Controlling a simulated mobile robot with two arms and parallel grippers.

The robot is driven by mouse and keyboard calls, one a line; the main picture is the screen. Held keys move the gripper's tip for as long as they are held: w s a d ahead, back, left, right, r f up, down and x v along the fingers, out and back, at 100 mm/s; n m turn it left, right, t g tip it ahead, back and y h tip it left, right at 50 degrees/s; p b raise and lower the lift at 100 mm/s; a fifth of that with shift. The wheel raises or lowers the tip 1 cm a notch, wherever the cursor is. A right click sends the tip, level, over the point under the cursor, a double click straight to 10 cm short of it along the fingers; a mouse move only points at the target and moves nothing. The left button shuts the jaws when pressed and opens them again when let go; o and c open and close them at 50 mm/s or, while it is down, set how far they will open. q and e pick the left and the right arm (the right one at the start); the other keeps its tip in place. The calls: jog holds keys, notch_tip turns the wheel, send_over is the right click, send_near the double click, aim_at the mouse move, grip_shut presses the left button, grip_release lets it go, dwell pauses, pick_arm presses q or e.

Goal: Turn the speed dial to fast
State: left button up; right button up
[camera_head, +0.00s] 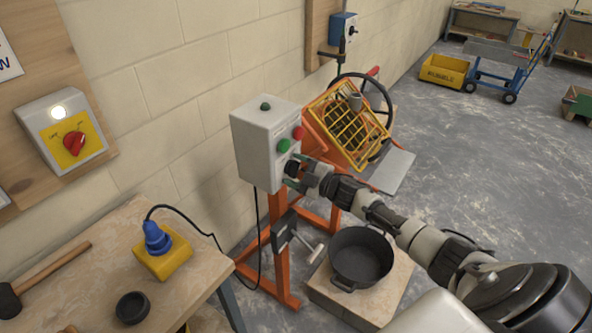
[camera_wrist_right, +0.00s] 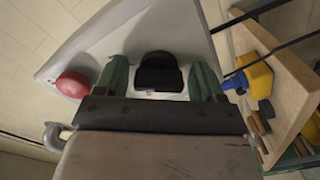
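The grey control box (camera_head: 262,150) stands on an orange frame, with a green button (camera_head: 284,146) and a red button (camera_head: 298,133) on its front. The black speed dial (camera_head: 291,168) sits low on that face, partly hidden by my right gripper (camera_head: 299,174). In the right wrist view the dial (camera_wrist_right: 159,73) lies between the two green fingers of my right gripper (camera_wrist_right: 160,82). A narrow gap shows on each side, so the fingers look open around it. The red button (camera_wrist_right: 73,84) is beside the left finger. No dial markings are readable. My left gripper is not in view.
The mixer with a yellow grille (camera_head: 350,125) and black wheel stands behind the box. A black tub (camera_head: 361,258) rests on a block below my right arm. A workbench (camera_head: 110,250) holds a yellow block with a blue plug (camera_head: 157,238). Open floor lies right.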

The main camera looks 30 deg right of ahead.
jog(key=shift+o, duration=0.4)
jog(key=shift+s+d, duration=0.15)
jog(key=shift+s, duration=0.1)
jog(key=b+v, duration=0.2)
jog(key=v, duration=0.8)
jog(key=shift+s, duration=0.1)
